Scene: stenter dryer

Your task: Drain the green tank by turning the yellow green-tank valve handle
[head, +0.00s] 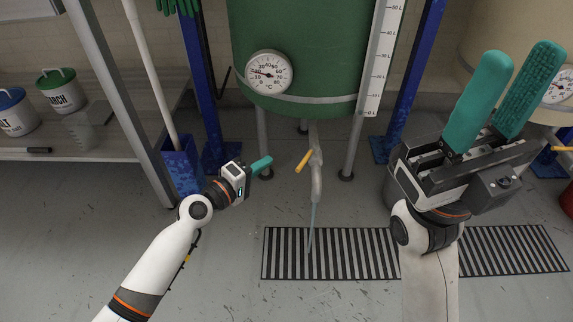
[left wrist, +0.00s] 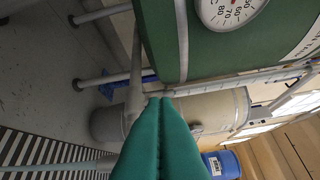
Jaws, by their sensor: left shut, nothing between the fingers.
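The green tank (head: 300,40) stands on grey legs at the centre of the head view. Its outlet pipe (head: 317,178) hangs below it, with the yellow valve handle (head: 304,161) sticking out at a slant on the left side. A thin pale-blue stream (head: 312,225) runs from the pipe's mouth down to the floor grate. My left gripper (head: 262,164) is shut and empty, left of the handle and apart from it. Its closed teal fingers fill the middle of the left wrist view (left wrist: 166,105), where the handle cannot be made out. My right gripper (head: 521,55) is open and empty at the right.
A floor grate (head: 350,253) lies below the outlet. Blue posts (head: 203,85) flank the tank. A blue bin (head: 182,165) and a shelf with tubs (head: 61,91) stand left. A cream tank (head: 510,45) with a yellow handle (head: 562,149) is at the right.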

